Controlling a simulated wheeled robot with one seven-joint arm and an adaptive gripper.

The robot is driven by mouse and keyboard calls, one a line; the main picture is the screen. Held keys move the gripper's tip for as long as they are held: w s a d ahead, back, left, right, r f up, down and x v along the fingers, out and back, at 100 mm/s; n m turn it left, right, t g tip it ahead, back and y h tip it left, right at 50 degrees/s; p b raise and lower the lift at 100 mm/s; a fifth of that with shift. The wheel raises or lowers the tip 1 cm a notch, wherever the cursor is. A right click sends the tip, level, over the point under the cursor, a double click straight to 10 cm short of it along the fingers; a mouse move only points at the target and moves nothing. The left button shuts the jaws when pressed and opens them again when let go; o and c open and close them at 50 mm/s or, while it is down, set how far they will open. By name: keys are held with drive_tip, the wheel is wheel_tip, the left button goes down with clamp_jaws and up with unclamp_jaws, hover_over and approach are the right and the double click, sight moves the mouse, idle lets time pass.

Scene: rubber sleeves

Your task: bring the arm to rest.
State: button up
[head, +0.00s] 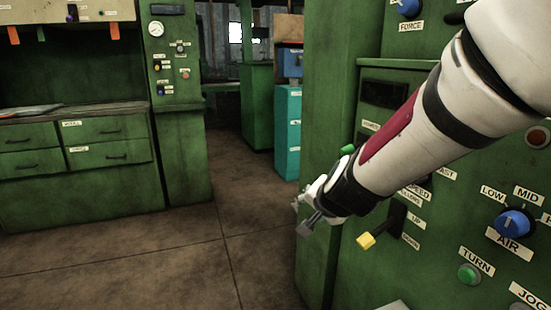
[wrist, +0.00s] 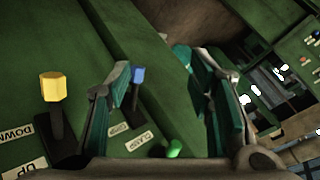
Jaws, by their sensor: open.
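My white arm (head: 415,140) reaches in from the upper right in the head view, in front of a green control panel. My gripper (head: 305,222) is at its lower left end, beside the panel's left edge. In the wrist view my gripper (wrist: 165,85) has its two teal-padded fingers well apart, with nothing held between them. A yellow-tipped lever (head: 376,237) is on the panel below my arm. The same lever shows left of the fingers in the wrist view (wrist: 54,88). A blue-tipped lever (wrist: 138,76) and a green knob (wrist: 174,149) appear between the fingers, apparently beyond them.
The panel carries a blue AIR knob (head: 515,224) and a green TURN button (head: 469,273). A green workbench (head: 85,145) with drawers stands at the left. A teal cabinet (head: 288,132) stands at the back. The brown floor (head: 235,215) between them is clear.

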drive_tip(key=s+d+r+n+g, duration=0.1)
drive_tip(key=s+d+n+g, duration=0.2)
drive_tip(key=s, duration=1)
drive_tip(key=s+d+r+n+g, duration=0.1)
drive_tip(key=s+d+n+g, duration=0.15)
drive_tip(key=s, duration=1.15)
drive_tip(key=s+d+r+n+g, duration=0.1)
drive_tip(key=s+d+n+g, duration=0.25)
drive_tip(key=s, duration=0.95)
wheel_tip(320, 180, up, 30)
drive_tip(key=t+h+p, duration=0.1)
drive_tip(key=t+p, duration=0.2)
drive_tip(key=p, duration=2.5)
drive_tip(key=shift+s+f+m, duration=0.25)
drive_tip(key=shift+s+m, duration=0.05)
drive_tip(key=shift+s, duration=0.05)
